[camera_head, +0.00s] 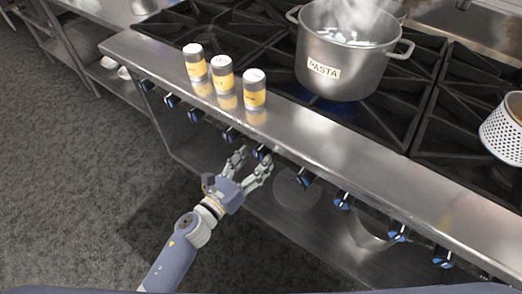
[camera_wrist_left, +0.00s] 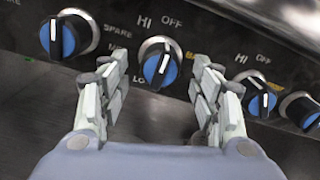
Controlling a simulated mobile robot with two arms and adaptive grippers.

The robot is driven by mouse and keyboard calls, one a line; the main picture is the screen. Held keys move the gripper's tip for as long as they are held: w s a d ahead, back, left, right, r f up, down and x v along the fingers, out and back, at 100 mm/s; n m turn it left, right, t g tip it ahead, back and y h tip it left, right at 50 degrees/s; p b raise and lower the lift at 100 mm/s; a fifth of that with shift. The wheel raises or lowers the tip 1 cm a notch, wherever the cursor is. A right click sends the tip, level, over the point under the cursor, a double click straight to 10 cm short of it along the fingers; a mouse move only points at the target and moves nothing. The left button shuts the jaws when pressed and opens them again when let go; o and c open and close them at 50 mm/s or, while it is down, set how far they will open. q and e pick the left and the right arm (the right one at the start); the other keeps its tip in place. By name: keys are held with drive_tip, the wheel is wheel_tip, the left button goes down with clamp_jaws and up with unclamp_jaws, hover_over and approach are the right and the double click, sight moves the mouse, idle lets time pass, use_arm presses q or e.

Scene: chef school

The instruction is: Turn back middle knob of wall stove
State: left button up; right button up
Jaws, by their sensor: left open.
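The stove (camera_head: 330,150) has a row of blue-and-black knobs along its front panel, below the steel ledge. My left gripper (camera_head: 254,157) is at this panel with its fingers spread, one on each side of a knob. In the left wrist view, that knob (camera_wrist_left: 158,66) sits between the open fingers (camera_wrist_left: 160,78), with a gap on both sides. Its pointer is near vertical, tilted slightly right at the top, and "HI" and "OFF" are printed above it. I cannot tell from the labels which burner it serves. My right gripper is not in view.
Neighbouring knobs sit close by, one to the left (camera_wrist_left: 65,37) and one to the right (camera_wrist_left: 262,98). A steaming pot labelled PASTA (camera_head: 345,62) stands on a burner with a blue glow beneath. Several shakers (camera_head: 222,75) stand on the ledge. The floor (camera_head: 70,170) at left is clear.

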sight(257, 158)
use_arm(q)
drive_tip(key=x, duration=0.2)
drive_tip(key=shift+w+d, duration=0.2)
drive_tip(key=shift+w, duration=0.05)
drive_tip(key=shift+w+d, duration=0.3)
drive_tip(key=shift+w, duration=0.15)
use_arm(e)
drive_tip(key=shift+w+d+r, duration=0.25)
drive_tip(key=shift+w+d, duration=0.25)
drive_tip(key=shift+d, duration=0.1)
use_arm(q)
drive_tip(key=c, duration=0.9)
drive_tip(key=shift+c, duration=0.8)
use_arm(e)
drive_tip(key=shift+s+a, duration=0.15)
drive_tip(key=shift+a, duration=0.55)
